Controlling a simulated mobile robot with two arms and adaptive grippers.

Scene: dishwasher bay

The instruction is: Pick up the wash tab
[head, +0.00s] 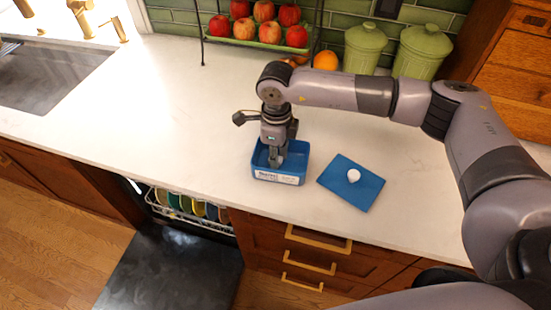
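An open blue box (259,174) with a white label on its front stands on the counter, and no wash tab can be made out inside it. My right gripper (275,160) points straight down into this box. Its fingertips are small and partly hidden, so whether they are open or shut on something is unclear. A flat blue lid or panel (366,190) with a round white knob-like piece (353,175) on it lies just right of the box. My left gripper is out of view.
The pale counter (150,130) is clear left of the box, up to the sink (50,80). A rack of apples (268,45), an orange (326,60) and two green canisters (364,47) stand at the back. Below, the dishwasher door (170,270) is open, its rack (190,213) holding dishes.

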